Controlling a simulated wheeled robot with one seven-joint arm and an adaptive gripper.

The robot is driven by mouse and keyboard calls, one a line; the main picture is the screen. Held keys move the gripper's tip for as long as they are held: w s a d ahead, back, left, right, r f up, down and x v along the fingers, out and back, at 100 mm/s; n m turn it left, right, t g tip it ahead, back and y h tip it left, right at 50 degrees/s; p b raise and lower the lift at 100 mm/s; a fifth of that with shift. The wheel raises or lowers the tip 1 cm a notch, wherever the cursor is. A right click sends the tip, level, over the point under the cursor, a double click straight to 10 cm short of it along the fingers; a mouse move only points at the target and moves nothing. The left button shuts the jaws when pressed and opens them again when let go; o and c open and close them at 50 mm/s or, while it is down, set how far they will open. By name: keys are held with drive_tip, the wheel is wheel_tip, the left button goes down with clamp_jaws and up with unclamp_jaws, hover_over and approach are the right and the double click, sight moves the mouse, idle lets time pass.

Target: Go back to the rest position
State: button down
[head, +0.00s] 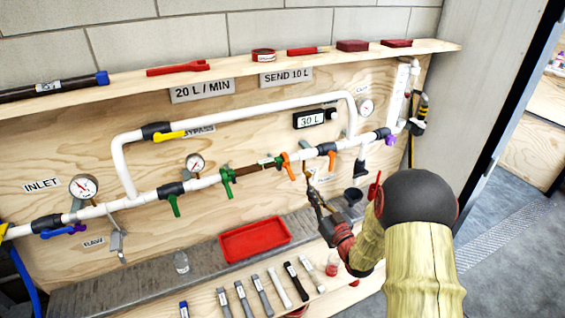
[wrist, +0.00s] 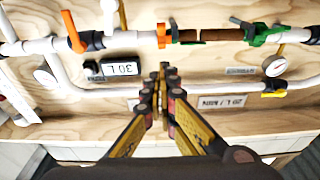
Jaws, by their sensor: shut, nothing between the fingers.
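My gripper (head: 311,188) is in front of the plywood board, just below the orange-handled fitting on the white pipe in the head view. It also shows in the wrist view (wrist: 163,70), with its fingers shut together and nothing between them. A brown filter cartridge (head: 258,168) sits in the pipe line between a green clamp (head: 228,178) and an orange clamp (head: 287,163). The same brown cartridge (wrist: 208,36) shows at the top of the wrist view. I cannot tell whether the fingertips touch the board or pipe.
A red tray (head: 254,241) lies on the grey bench ledge. A shelf (head: 130,77) with red tools runs above the pipes. Open floor (head: 510,235) shows at the right.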

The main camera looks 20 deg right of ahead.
drive_tip(key=s+d+f+m+g+h, duration=0.1)
drive_tip(key=s+d+f+g+h, duration=0.15)
drive_tip(key=f+g, duration=0.7)
drive_tip(key=s+d+f+m+g, duration=0.25)
drive_tip(key=s+f, duration=0.35)
drive_tip(key=s, duration=0.3)
drive_tip(key=s+a+r+g+y, duration=0.1)
drive_tip(key=s+a+r+g, duration=0.4)
drive_tip(key=s+a+r, duration=1.4)
drive_tip(key=s+a+r+n+t, duration=0.2)
drive_tip(key=a+r, duration=0.3)
drive_tip(key=r, duration=0.3)
drive_tip(key=shift+a+r+n+t+y, duration=0.35)
drive_tip(key=shift+r+n+t+y, duration=0.1)
drive_tip(key=shift+n+t, duration=0.1)
